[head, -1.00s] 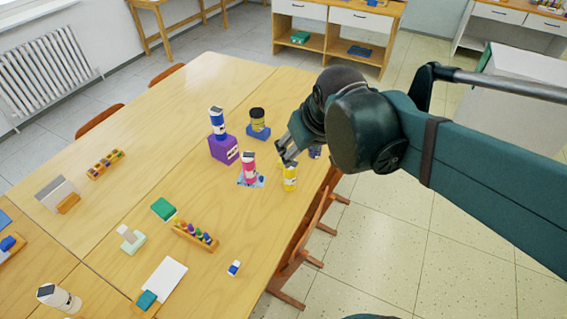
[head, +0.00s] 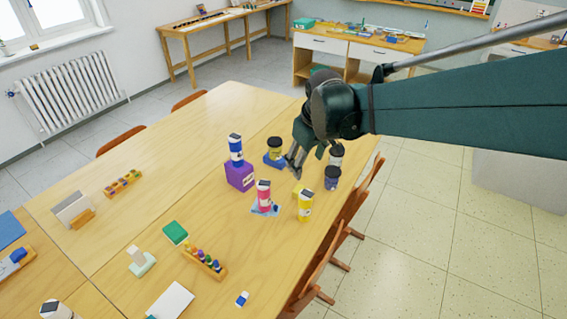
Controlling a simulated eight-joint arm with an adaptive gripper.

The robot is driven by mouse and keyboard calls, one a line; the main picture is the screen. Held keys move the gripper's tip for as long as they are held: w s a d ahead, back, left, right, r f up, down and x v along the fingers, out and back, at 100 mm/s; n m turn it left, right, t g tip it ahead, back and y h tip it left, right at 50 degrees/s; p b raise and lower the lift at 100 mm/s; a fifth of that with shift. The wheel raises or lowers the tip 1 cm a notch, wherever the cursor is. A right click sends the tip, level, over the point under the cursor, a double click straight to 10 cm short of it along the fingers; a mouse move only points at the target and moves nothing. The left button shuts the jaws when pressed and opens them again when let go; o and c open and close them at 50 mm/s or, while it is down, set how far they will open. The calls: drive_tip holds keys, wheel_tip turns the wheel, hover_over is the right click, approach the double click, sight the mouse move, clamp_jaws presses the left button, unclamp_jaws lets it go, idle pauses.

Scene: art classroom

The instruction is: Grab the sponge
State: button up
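No object is plainly marked as the sponge. A green block with a pale edge (head: 175,233) lies flat on the table, left of the paint bottles, and looks like one. A blue block (head: 273,161) under a dark-lidded yellow jar (head: 275,146) could also be one. My gripper (head: 296,172) points down over the table, just right of that jar and behind the yellow bottle (head: 305,205). Its fingers look slim and close together, and I see nothing held in them. Their opening is hard to judge.
A pink bottle (head: 264,195) stands in front, and dark jars (head: 332,178) are at the right edge. A rack of colored pieces (head: 204,262) sits near the green block.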

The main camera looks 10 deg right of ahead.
drive_tip(key=w+d+f+n+g+b, duration=0.1)
drive_tip(key=w+f+n+g, duration=0.1)
drive_tip(key=w+f, duration=0.75)
drive_tip(key=n+g+b, duration=0.1)
drive_tip(key=n, duration=0.1)
hover_over(297, 188)
wheel_tip(297, 188, down, 13)
drive_tip(key=shift+f, duration=0.2)
drive_tip(key=shift+w+f+n+g, duration=0.2)
drive_tip(key=shift+f+n+g, duration=0.1)
drive_tip(key=shift+f, duration=0.25)
drive_tip(key=shift+f+b, duration=0.5)
drive_tip(key=shift+f, duration=0.8)
drive_tip(key=shift+s+f+b, duration=0.1)
drive_tip(key=shift+f+b, duration=0.65)
drive_tip(key=shift+f, duration=1.85)
